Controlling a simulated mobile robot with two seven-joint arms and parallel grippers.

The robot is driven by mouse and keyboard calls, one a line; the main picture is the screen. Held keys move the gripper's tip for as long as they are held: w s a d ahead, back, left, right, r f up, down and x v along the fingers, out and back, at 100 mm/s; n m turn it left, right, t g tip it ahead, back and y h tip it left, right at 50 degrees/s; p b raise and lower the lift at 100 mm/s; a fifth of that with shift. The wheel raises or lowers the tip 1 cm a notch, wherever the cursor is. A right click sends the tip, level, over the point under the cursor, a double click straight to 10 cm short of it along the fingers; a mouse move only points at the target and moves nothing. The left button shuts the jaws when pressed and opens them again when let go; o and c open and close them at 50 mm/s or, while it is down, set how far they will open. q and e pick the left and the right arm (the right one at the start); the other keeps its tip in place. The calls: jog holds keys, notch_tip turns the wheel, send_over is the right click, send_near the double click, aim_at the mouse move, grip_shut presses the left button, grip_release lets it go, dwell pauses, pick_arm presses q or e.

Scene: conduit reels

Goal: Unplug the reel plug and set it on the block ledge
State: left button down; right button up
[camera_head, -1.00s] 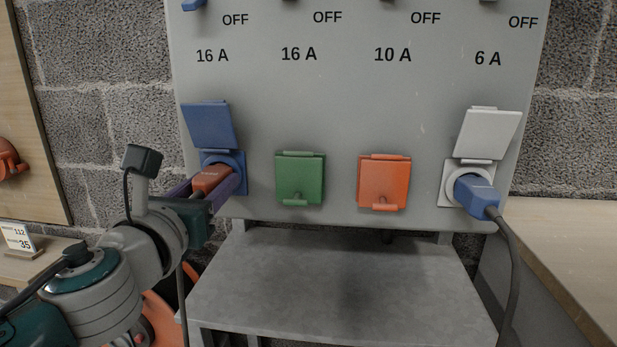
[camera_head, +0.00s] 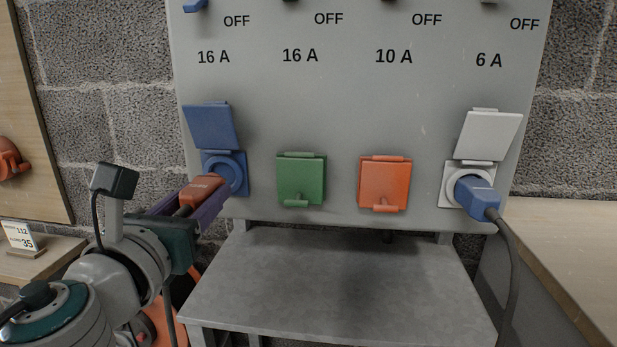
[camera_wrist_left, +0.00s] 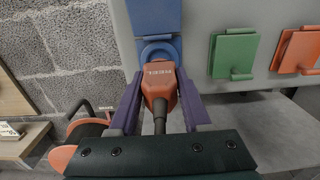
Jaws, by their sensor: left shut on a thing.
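The reel plug (camera_head: 203,188) is orange-red with a dark cable. My left gripper (camera_head: 212,208) is shut on it, with purple fingers on both sides. In the head view the plug is out of the blue socket (camera_head: 226,172), just in front and to the left of it. The left wrist view shows the plug (camera_wrist_left: 159,84) between the fingers, with the blue socket (camera_wrist_left: 160,50) beyond it. The blue socket's lid is up. A grey ledge (camera_head: 340,285) is below the panel, and its top is bare. My right gripper is not in view.
A blue plug (camera_head: 478,197) with a dark cable sits in the white socket at right. Green (camera_head: 301,180) and orange (camera_head: 384,184) socket lids are shut. A wooden bench (camera_head: 565,240) is at right. An orange reel (camera_wrist_left: 90,130) is low at left.

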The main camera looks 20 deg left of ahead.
pick_arm(q)
jog(key=shift+v, duration=1.2)
